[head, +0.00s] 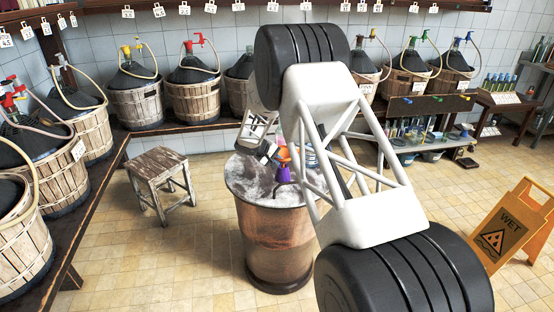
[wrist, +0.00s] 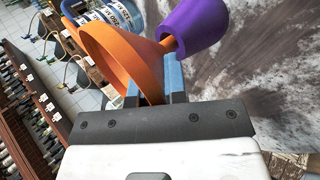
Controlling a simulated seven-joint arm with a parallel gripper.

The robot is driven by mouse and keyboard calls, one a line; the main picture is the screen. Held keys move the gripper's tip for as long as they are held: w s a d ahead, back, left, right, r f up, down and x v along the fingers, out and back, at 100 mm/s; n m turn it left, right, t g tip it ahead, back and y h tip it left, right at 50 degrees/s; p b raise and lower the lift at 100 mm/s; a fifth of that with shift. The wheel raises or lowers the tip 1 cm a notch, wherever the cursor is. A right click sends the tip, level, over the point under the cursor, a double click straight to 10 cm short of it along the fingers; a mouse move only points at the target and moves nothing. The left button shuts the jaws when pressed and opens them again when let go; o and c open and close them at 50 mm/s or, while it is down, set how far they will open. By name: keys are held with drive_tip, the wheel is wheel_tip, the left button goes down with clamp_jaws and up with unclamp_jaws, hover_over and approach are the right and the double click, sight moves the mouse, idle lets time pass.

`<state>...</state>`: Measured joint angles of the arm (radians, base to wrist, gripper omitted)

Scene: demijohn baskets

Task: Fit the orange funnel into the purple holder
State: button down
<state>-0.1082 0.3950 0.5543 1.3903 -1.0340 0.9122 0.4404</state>
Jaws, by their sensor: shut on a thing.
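The orange funnel (head: 283,155) is held above the barrel top in the head view. In the wrist view my gripper (wrist: 155,88) has its blue fingers shut on the funnel (wrist: 118,55), its wide mouth towards the left and its spout towards the purple holder. The purple holder (wrist: 194,24) is a tapered cup, and it stands on the barrel top just below the funnel in the head view (head: 284,174). The spout tip meets the holder's near edge in the wrist picture; I cannot tell whether it is inside. My gripper (head: 268,151) is partly hidden in the head view.
The round barrel top (head: 250,184) has bare room at its left and front. Labelled clear containers (wrist: 112,14) stand close beyond the funnel. A wooden stool (head: 158,165) is at left, a yellow wet-floor sign (head: 508,228) at right. Basketed demijohns (head: 193,95) line the walls.

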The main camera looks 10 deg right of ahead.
drive_tip(key=shift+f, duration=0.8)
drive_tip(key=c, duration=1.1)
unclamp_jaws()
drive_tip(key=v, duration=0.7)
drive_tip(key=shift+s+a+r, duration=0.15)
drive_tip(key=shift+a+r, duration=0.1)
drive_tip(key=shift+a, duration=0.05)
